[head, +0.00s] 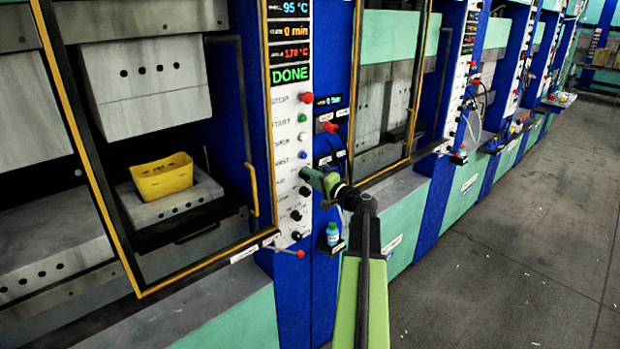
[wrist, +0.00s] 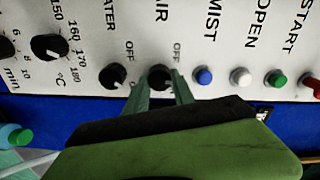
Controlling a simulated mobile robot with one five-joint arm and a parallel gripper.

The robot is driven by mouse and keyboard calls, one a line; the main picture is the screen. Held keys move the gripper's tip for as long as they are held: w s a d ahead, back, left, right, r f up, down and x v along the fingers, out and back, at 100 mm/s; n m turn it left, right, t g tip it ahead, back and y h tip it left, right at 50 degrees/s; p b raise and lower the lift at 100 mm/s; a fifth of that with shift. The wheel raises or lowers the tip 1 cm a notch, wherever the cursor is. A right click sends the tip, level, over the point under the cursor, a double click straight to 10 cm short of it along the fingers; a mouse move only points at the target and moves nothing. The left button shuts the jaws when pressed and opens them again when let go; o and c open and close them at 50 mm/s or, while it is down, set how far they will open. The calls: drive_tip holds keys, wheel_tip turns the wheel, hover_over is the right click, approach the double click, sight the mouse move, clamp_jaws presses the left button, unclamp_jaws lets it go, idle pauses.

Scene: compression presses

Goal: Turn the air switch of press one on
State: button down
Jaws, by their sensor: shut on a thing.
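The control panel of the nearest press (head: 284,150) is white with a column of buttons and black knobs. In the wrist view the black air switch (wrist: 159,74) sits under the letters "IR" and an "OFF" mark. My gripper (wrist: 160,88) has one finger on each side of this knob and is shut on it. The knob's pointer cannot be made out. In the head view my gripper (head: 308,174) reaches the panel from the right, hiding the knob there. The water knob (wrist: 113,76) is just left of the air switch.
Blue (wrist: 204,76), white (wrist: 240,76) and green (wrist: 276,79) buttons lie right of the air switch. The press's display (head: 290,74) reads "DONE". A yellow piece (head: 162,177) lies on the lower plate inside. A bottle (head: 332,234) stands below my gripper. The floor at right is clear.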

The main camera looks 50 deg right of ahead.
drive_tip(key=m, duration=0.5)
drive_tip(key=shift+f+m, duration=0.1)
drive_tip(key=shift+m, duration=0.3)
idle(0.4)
drive_tip(key=c, duration=1.1)
unclamp_jaws()
drive_tip(key=shift+o, duration=0.2)
drive_tip(key=shift+s, duration=0.1)
drive_tip(key=s+a, duration=0.1)
drive_tip(key=s, duration=1.6)
drive_tip(key=shift+a, duration=0.15)
